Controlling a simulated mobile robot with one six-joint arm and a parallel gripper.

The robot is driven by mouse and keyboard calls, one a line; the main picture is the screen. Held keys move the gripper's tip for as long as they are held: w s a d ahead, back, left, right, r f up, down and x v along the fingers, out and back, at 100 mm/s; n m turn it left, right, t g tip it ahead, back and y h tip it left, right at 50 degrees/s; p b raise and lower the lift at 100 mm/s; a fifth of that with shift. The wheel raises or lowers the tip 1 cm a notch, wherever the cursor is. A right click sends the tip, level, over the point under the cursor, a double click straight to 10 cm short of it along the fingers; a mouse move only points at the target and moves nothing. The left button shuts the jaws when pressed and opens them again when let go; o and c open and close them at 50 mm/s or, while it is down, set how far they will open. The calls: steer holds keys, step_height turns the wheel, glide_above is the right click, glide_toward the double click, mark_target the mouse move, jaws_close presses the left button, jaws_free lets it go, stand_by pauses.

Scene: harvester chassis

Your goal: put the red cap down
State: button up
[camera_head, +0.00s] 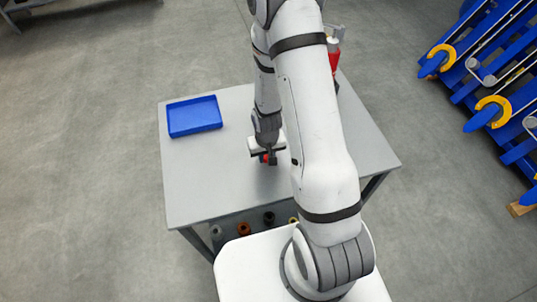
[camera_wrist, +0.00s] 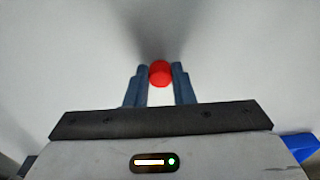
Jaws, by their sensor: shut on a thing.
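The red cap (camera_wrist: 160,73) is a small round piece between the two fingertips in the wrist view. My gripper (camera_wrist: 160,85) is shut on it, with one grey-blue finger on each side. In the head view my gripper (camera_head: 268,158) is low over the middle of the grey table (camera_head: 215,180), and a little of the red cap (camera_head: 263,158) shows beside the fingers. I cannot tell whether the cap touches the table top.
A blue tray (camera_head: 194,116) lies on the table's back left; its corner also shows in the wrist view (camera_wrist: 300,146). A red and white bottle-like thing (camera_head: 334,58) stands at the back right, partly behind my arm. The table top left of my gripper is clear. Blue racks (camera_head: 490,70) stand at right.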

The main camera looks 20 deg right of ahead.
steer(key=shift+f, duration=0.2)
steer(key=o, duration=0.9)
steer(key=shift+o, duration=0.2)
steer(key=shift+r, duration=0.1)
steer(key=s+r+t+b, duration=0.1)
steer(key=s+r, duration=0.2)
steer(key=r, duration=1)
steer(key=s+r, duration=0.3)
steer(key=r, duration=0.9)
steer(key=s+r+t, duration=0.1)
steer(key=s+r, duration=0.7)
steer(key=shift+s+d+r+t, duration=0.2)
steer(key=shift+s+d+t, duration=0.1)
steer(key=shift+d, duration=0.1)
steer(key=shift+w, duration=0.1)
